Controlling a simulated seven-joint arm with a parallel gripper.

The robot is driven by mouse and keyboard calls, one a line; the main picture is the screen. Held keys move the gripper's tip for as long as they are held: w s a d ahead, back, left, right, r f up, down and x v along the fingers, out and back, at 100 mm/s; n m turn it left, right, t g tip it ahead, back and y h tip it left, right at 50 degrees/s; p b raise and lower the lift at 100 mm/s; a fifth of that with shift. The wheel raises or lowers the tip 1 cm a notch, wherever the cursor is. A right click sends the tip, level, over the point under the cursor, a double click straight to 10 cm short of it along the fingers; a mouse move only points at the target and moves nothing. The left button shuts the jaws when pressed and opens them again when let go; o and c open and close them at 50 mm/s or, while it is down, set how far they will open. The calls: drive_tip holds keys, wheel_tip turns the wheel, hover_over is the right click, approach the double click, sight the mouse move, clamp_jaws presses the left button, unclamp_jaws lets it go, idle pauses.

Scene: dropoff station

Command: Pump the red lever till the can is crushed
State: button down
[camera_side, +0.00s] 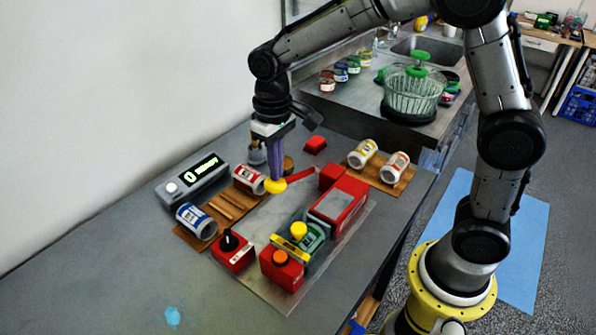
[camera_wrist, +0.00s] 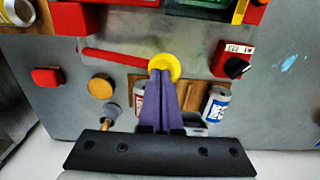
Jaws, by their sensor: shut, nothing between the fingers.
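The red lever (camera_side: 300,176) reaches out from the side of the red crusher (camera_side: 348,196) and ends in a yellow knob (camera_side: 275,187). The lever also shows in the wrist view (camera_wrist: 112,56), lying level across the picture. My gripper (camera_side: 275,178) has purple fingers, shut and empty, pointing down at the yellow knob (camera_wrist: 168,62). The fingertips are at the knob; I cannot tell whether they touch it. A green can (camera_side: 313,238) lies in the crusher's bay, partly hidden by a yellow bar and a yellow knob; its shape is hard to judge.
A red-labelled can (camera_side: 248,178) and a blue-labelled can (camera_side: 196,220) lie on a wooden rack. Two more cans (camera_side: 363,152) lie on a board behind. A grey display box (camera_side: 192,180), a black-knobbed red box (camera_side: 232,252) and a red block (camera_side: 315,144) stand around.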

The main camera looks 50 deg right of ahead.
sight(275, 189)
drive_tip(key=shift+a+f, duration=0.2)
drive_tip(key=shift+f, duration=0.45)
drive_tip(key=shift+a+f, duration=0.2)
drive_tip(key=shift+f, duration=0.5)
drive_tip(key=shift+a+f, duration=0.1)
drive_tip(key=shift+f, duration=1.15)
drive_tip(key=shift+s+f, duration=0.1)
drive_tip(key=shift+f, duration=1.1)
drive_tip(key=shift+d+r, duration=0.15)
drive_tip(key=shift+r, duration=1.15)
drive_tip(key=shift+d+r, duration=0.2)
drive_tip(key=shift+r, duration=1.05)
drive_tip(key=shift+d+r, duration=0.15)
drive_tip(key=shift+r, duration=1.15)
